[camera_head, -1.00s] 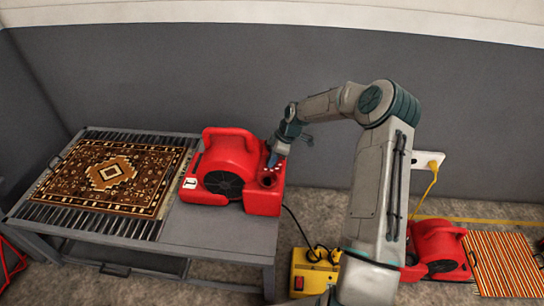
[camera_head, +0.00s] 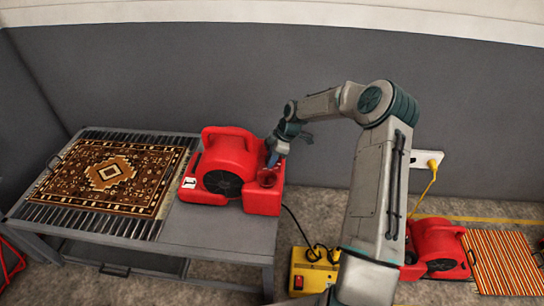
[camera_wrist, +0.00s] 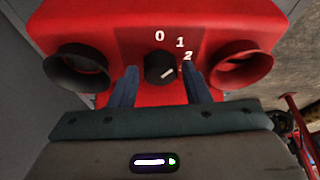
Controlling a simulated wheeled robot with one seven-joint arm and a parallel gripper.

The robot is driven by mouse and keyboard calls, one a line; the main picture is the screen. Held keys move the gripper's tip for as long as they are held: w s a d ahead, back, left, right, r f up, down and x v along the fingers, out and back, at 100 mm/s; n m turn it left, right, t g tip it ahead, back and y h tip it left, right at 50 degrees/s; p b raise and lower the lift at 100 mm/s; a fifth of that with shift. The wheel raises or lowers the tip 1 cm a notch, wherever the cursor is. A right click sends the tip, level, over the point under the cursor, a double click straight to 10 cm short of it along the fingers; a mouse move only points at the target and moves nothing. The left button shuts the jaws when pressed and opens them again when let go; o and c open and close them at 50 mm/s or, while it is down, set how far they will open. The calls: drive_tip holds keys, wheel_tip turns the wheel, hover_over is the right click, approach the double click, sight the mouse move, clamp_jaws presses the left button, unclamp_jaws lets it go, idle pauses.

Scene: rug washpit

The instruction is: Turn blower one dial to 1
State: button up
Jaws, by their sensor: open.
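Blower one (camera_head: 228,155), a red blower with a white "1" tag (camera_head: 189,183), stands on the grey table. In the wrist view its panel (camera_wrist: 95,40) carries a black dial (camera_wrist: 155,62) with white marks 0, 1 and 2 around it. The dial's white pointer line slants to the right, nearer the 2 than the 0; its exact setting is hard to tell. My gripper (camera_wrist: 159,70) is open, with one blue finger on each side of the dial and visible gaps to it. My gripper (camera_head: 273,160) also shows at the blower's right end in the head view.
A patterned rug (camera_head: 108,176) lies on the slatted table (camera_head: 215,238). A yellow box (camera_head: 314,272) with cables, a second red blower (camera_head: 438,245) and a striped rug (camera_head: 503,262) are on the floor to the right.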

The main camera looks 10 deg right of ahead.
drive_tip(key=p+v, duration=0.1)
drive_tip(key=v, duration=1.2)
drive_tip(key=shift+d+r+p, duration=0.25)
drive_tip(key=shift+r+p, duration=0.05)
drive_tip(key=shift+p, duration=0.05)
